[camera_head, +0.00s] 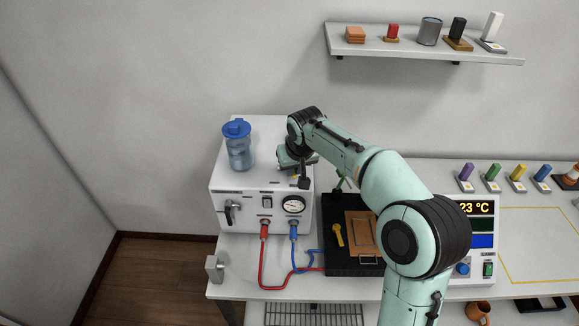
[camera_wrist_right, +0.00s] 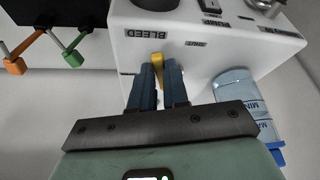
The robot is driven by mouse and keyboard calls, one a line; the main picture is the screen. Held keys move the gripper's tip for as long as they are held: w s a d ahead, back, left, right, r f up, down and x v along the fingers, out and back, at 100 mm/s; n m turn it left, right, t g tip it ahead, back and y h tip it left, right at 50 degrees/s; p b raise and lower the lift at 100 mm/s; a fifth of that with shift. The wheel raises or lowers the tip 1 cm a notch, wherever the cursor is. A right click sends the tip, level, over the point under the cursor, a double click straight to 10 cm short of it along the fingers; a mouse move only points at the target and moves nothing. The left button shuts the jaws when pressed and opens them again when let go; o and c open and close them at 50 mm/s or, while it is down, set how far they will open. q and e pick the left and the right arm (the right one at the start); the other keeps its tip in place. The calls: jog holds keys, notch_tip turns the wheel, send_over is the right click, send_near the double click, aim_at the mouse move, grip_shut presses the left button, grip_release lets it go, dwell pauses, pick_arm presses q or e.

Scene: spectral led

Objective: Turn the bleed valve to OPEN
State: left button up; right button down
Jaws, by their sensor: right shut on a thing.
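The bleed valve's yellow handle (camera_wrist_right: 158,62) shows in the right wrist view on the white box, near the BLEED label. My right gripper (camera_wrist_right: 158,85) is shut on this handle, with one dark blue finger on each side of it. In the head view my right gripper (camera_head: 303,181) reaches down at the right part of the white box (camera_head: 260,200). Only a small yellow bit of the handle shows there. A SHUT label lies to the right of the handle in the wrist view; the handle's exact setting is hard to tell. My left gripper is not in view.
A blue-lidded water bottle (camera_head: 239,148) stands on the box, left of my right gripper. The box front has a gauge (camera_head: 293,205), a switch and red and blue hoses. A black tray (camera_head: 340,264) stands to the right. A shelf (camera_head: 400,43) hangs behind.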

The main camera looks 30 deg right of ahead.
jog(key=d+n, duration=0.1)
jog(key=d+n+y+p, duration=0.1)
jog(key=n, duration=0.1)
jog(key=shift+r+n, duration=0.1)
jog(key=shift+n, duration=0.2)
jog(key=d+n+y, duration=0.1)
jog(key=n, duration=0.1)
jog(key=shift+w+d+n, duration=0.15)
jog(key=shift+n, duration=0.25)
jog(key=n+y, duration=0.1)
jog(key=d+n, duration=0.1)
jog(key=n, duration=0.1)
jog(key=shift+w+d+n+g+y, duration=0.2)
jog(key=shift+w+n+g+y, duration=0.1)
jog(key=shift+w+g+y, duration=0.1)
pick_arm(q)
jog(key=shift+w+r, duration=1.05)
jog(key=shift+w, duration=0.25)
pick_arm(e)
jog(key=shift+w+d+n+g+y, duration=0.2)
jog(key=shift+w+n, duration=0.05)
jog(key=shift+n, duration=0.45)
jog(key=shift+w+d+n+g+y, duration=0.2)
jog(key=shift+d+n, duration=0.05)
jog(key=shift+n, duration=0.45)
jog(key=shift+w+d+n+g+y, duration=0.2)
jog(key=shift+w+n, duration=0.05)
jog(key=shift+n, duration=0.45)
jog(key=c, duration=1.1)
grip_release()
